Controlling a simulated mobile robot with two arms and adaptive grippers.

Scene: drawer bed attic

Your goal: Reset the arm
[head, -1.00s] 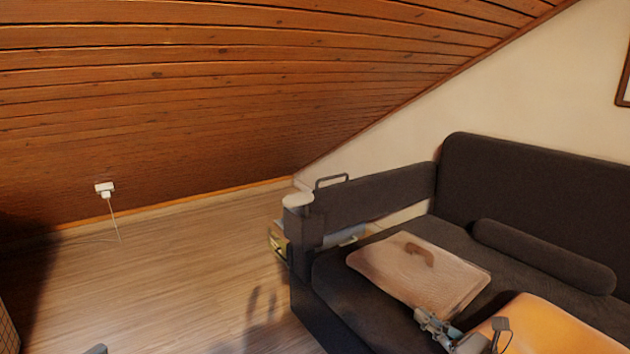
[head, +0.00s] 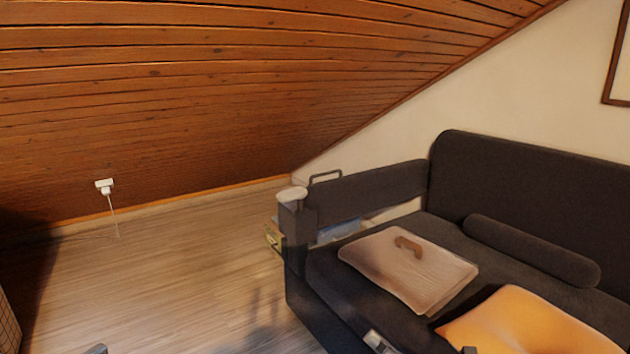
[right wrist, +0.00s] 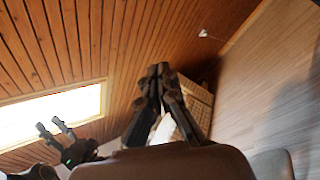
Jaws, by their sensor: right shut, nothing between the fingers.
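My right gripper (right wrist: 158,70) is shut and empty in the right wrist view, its two dark fingers together and pointing up toward the wood-panelled ceiling. In the head view only a small part of my right gripper (head: 378,342) shows at the bottom edge, in front of the dark sofa. In the right wrist view my left gripper (right wrist: 54,127) shows at the lower left, its two fingertips apart with nothing between them. The rest of both arms is mostly out of the head view.
A dark sofa (head: 520,187) stands at the right with a pinkish-brown cushion (head: 405,268), an orange cushion (head: 530,325) and a bolster (head: 530,248). Open wooden floor (head: 160,285) lies left. A white plug (head: 105,186) sits low on the sloped panelling.

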